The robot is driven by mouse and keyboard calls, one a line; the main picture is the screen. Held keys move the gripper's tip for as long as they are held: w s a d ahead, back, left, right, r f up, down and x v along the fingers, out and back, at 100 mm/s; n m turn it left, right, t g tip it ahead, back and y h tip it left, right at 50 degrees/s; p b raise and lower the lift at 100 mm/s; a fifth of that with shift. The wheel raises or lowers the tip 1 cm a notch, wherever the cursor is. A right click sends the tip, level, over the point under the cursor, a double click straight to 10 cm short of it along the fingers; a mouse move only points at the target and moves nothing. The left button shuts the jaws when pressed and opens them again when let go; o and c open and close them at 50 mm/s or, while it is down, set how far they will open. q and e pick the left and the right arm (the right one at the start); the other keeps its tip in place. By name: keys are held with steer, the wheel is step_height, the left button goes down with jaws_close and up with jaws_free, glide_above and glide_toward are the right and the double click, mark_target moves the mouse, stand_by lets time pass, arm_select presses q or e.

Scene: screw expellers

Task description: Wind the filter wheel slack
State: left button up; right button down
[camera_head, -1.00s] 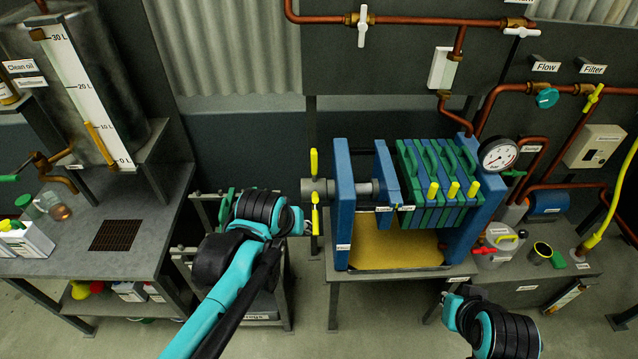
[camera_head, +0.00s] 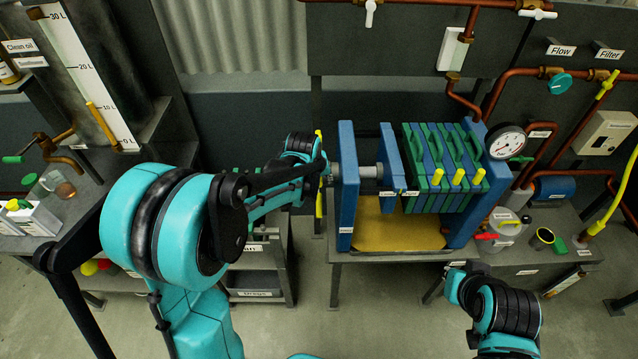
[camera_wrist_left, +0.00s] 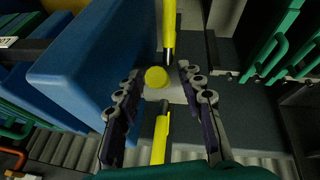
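The filter wheel is a grey hub with yellow handles at the left end of the blue filter press (camera_head: 347,205). In the head view a lower yellow handle (camera_head: 319,204) shows below my left gripper (camera_head: 322,168), which covers the hub. In the left wrist view my open left gripper (camera_wrist_left: 160,72) has one finger on each side of the yellow hub cap (camera_wrist_left: 156,77). One yellow handle (camera_wrist_left: 169,25) points up and another (camera_wrist_left: 161,135) points down between the fingers. Contact cannot be told. My right gripper (camera_head: 458,284) is low at the front; its fingers are unclear.
Green and blue plates (camera_head: 432,165) with yellow grips sit in the press above a yellow tray (camera_head: 398,228). A pressure gauge (camera_head: 505,142) and copper pipes stand right. A trolley (camera_head: 262,275) is below my left arm. Floor between the arms is clear.

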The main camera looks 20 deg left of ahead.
arm_select(q)
steer(key=shift+w+f, duration=0.2)
steer(key=shift+f, duration=0.35)
arm_select(e)
steer(key=shift+f, duration=0.1)
arm_select(q)
steer(key=shift+c, duration=0.3)
jaws_close()
steer(key=shift+r, duration=0.1)
